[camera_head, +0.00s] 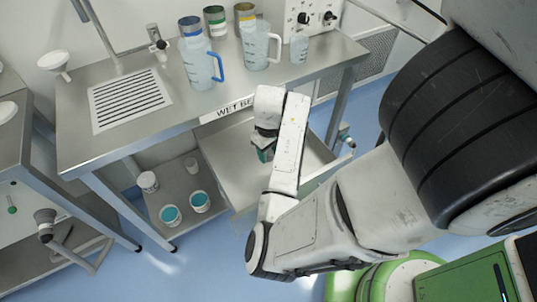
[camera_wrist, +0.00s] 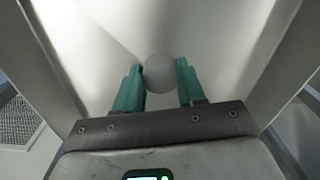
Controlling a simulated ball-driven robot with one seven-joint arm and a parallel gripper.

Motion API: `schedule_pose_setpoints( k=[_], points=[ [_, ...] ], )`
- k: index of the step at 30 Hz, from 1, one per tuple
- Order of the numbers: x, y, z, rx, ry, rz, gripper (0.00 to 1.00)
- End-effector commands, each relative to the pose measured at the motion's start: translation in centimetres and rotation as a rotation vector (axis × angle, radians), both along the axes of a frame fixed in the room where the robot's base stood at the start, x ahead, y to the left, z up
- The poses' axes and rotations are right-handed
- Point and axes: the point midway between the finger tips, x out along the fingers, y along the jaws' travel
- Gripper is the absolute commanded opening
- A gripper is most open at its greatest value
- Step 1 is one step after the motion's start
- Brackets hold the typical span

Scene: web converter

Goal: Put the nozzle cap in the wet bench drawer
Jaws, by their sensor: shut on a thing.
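The nozzle cap (camera_wrist: 160,74) is a round grey piece between the two teal fingers of my gripper (camera_wrist: 160,85) in the wrist view. My gripper is shut on it. In the head view my gripper (camera_head: 264,150) points down over the open wet bench drawer (camera_head: 226,163); the cap cannot be made out there. The drawer is a pale metal box pulled out below the bench label. Its side walls (camera_wrist: 268,50) flank the fingers in the wrist view, with the pale floor beyond the cap. The gap between cap and floor is hard to judge.
The wet bench top (camera_head: 150,125) bears a blue-handled jug (camera_head: 199,65), a clear jug (camera_head: 256,48), a beaker (camera_head: 299,49) and several tins behind. A lower shelf holds teal-filled pots (camera_head: 171,215). Another bench (camera_head: 30,165) stands at left.

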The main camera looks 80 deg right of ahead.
Motion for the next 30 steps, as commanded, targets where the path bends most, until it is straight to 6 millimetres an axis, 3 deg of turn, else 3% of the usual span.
schedule_pose_setpoints(
  k=[6, 18, 19, 26, 30],
  points=[
    [-0.1, 0.0, -2.0, -0.001, 0.002, 0.003, 0.00],
    [0.0, 0.0, -2.5, 0.000, -0.001, -0.001, 0.00],
    [0.0, 0.0, -2.4, -0.001, -0.001, 0.000, 0.42],
    [-0.1, 0.0, -2.4, -0.001, 0.001, 0.000, 0.64],
    [-0.1, 0.0, -2.4, -0.001, 0.001, 0.000, 0.65]
  ],
)
